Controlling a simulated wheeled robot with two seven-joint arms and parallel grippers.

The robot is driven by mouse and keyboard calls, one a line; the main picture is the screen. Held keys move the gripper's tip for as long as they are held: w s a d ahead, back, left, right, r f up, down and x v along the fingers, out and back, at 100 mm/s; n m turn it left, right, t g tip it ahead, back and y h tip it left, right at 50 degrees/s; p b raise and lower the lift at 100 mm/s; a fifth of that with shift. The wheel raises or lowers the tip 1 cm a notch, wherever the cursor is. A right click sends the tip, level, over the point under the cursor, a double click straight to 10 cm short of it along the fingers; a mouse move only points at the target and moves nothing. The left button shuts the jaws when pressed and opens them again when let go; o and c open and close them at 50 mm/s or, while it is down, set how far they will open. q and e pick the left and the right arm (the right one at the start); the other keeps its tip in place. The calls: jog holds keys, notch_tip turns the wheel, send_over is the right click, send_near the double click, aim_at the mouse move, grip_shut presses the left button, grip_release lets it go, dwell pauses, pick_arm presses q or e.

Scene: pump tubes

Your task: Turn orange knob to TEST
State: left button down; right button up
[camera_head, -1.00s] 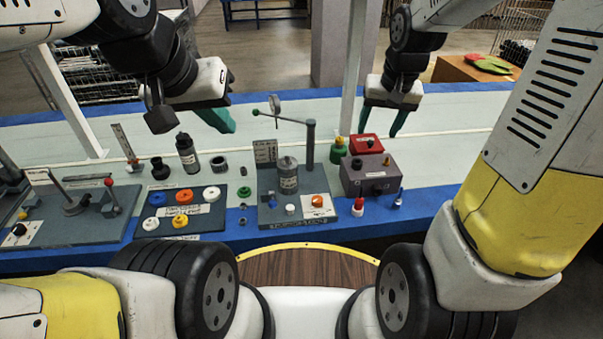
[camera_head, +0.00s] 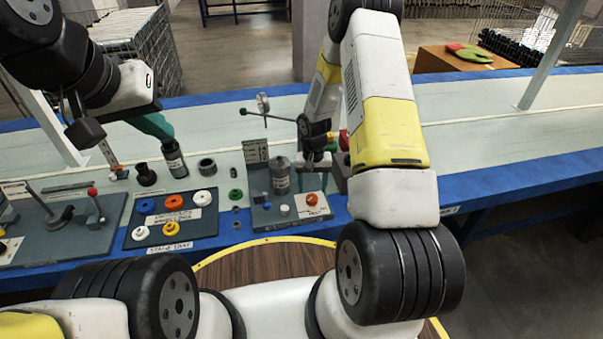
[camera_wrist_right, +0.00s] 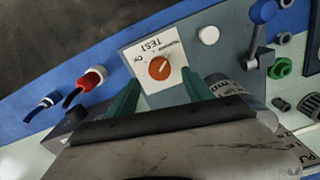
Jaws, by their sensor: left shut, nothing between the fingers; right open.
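The orange knob (camera_head: 312,199) sits on a white label plate at the right end of a grey pump panel (camera_head: 268,217). In the right wrist view the orange knob (camera_wrist_right: 159,68) shows upside down, with its slot slanted and the word TEST on the plate. My right gripper (camera_wrist_right: 160,92) is open, its green fingertips on either side just short of the knob, with nothing between them. In the head view the right gripper (camera_head: 317,168) is partly hidden by its own arm.
A grey cylinder (camera_head: 280,180) and a white button (camera_head: 285,210) are beside the knob. A stage tray (camera_head: 195,236) with coloured rings lies to the left. In the wrist view, a red-and-white plug (camera_wrist_right: 95,77) is left of the plate.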

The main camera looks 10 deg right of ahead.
aim_at(312, 198)
notch_tip(312, 198, down, 5)
jog(key=shift+f, duration=0.1)
dwell(0.3)
grip_shut()
